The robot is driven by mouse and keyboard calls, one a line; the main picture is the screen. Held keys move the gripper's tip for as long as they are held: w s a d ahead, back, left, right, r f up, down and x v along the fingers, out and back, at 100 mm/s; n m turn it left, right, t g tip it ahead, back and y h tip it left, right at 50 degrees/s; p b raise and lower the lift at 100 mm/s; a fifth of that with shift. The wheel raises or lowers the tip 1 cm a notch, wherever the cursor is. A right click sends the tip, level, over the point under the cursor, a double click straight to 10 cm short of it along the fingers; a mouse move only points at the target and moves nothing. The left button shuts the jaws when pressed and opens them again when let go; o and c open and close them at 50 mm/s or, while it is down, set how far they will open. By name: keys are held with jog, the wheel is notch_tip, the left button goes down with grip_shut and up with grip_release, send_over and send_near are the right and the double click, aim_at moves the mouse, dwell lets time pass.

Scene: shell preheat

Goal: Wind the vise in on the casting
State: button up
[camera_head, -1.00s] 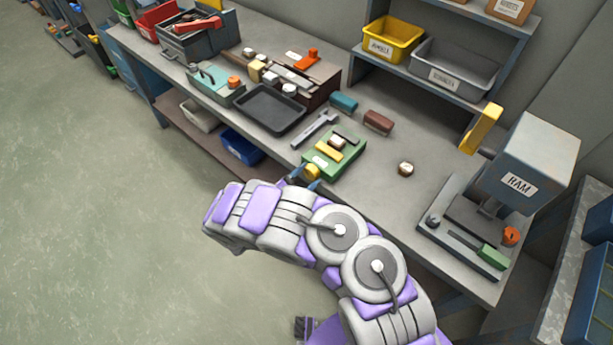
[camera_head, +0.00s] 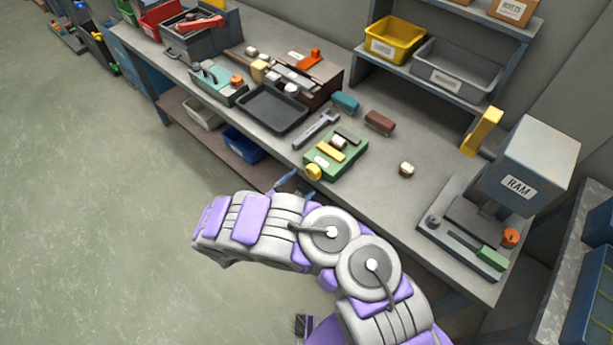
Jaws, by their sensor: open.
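The green vise (camera_head: 349,162) sits near the front edge of the bench. It has a yellow jaw bar (camera_head: 330,153), a dark bar (camera_head: 347,136) and a round yellow knob (camera_head: 313,172) on its front side. A small whitish block, which looks like the casting (camera_head: 338,143), sits between the two bars; I cannot tell whether both touch it. My gripper (camera_head: 291,183) is open and empty, just off the bench's front edge, below and left of the knob and apart from it. My arm hides part of the gripper.
A small pale and brown piece (camera_head: 406,168) lies on the bench right of the vise. A wrench (camera_head: 316,130), a black tray (camera_head: 272,108) and teal (camera_head: 345,102) and brown (camera_head: 379,122) blocks lie behind. The ram press (camera_head: 518,185) stands at right.

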jog(key=p+v, duration=0.1)
jog(key=v, duration=1.1)
jog(key=shift+s+a+p, duration=0.15)
jog(key=shift+a+p, duration=0.25)
